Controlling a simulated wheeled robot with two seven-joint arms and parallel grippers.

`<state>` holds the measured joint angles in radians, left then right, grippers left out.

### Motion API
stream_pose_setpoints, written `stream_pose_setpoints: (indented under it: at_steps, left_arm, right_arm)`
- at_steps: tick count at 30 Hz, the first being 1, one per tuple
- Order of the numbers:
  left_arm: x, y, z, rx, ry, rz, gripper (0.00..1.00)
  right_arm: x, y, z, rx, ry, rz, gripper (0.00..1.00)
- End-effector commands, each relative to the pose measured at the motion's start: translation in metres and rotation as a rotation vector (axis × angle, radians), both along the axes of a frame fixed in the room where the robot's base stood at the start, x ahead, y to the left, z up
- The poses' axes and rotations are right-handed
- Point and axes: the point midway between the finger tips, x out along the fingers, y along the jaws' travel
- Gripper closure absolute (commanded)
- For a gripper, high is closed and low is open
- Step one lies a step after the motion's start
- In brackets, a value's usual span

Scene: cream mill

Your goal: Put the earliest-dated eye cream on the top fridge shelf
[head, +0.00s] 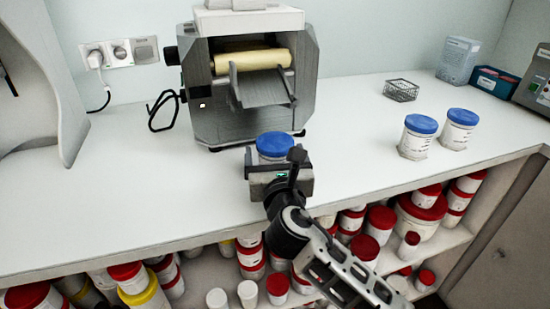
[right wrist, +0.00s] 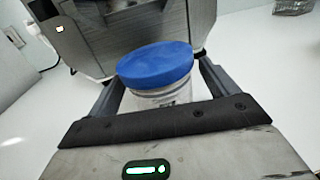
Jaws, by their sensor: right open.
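A white jar with a blue lid (head: 275,144) stands on the bench in front of the mill. It fills the middle of the right wrist view (right wrist: 155,68). My right gripper (head: 278,160) is open, with one finger on each side of this jar. Gaps show between jar and fingers in the wrist view. Two similar blue-lidded jars, one (head: 416,140) in front and one (head: 457,131) behind, stand to the right with printed labels. The dates are too small to read. No fridge shelf can be made out. My left gripper is not in view.
The grey roller mill (head: 205,115) stands close behind the jar. A wire basket (head: 401,90), a box (head: 457,62) and a dark blue case (head: 495,83) are at the back right. Red-lidded tubs fill the shelf (head: 440,245) below. The white bench (head: 150,180) is clear at left.

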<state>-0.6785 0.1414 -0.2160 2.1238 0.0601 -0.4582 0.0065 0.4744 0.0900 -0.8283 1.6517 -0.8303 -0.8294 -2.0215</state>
Motion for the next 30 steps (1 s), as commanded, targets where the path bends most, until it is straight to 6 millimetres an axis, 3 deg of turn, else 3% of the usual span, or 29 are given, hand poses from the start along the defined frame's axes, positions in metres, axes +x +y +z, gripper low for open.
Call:
stream_pose_setpoints:
  at_steps: [7,8,13,15,23,30]
  left_arm:
    - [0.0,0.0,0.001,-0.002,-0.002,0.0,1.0]
    - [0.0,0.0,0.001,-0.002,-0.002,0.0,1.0]
    - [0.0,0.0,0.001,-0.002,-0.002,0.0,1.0]
    - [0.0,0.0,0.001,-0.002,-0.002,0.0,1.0]
    - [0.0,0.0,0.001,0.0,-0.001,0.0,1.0]
    - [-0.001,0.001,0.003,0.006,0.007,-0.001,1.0]
  right_arm:
    - [0.003,0.0,0.0,0.001,0.0,0.0,0.14]
    - [0.003,0.0,0.0,0.001,0.0,0.0,0.2]
    - [0.002,0.0,0.0,0.001,0.0,0.0,0.67]
    - [0.002,0.0,0.001,0.001,-0.002,0.0,0.71]
    - [0.002,0.0,0.003,0.001,-0.002,0.0,0.71]
    - [0.002,0.001,0.027,0.002,-0.007,0.001,0.71]
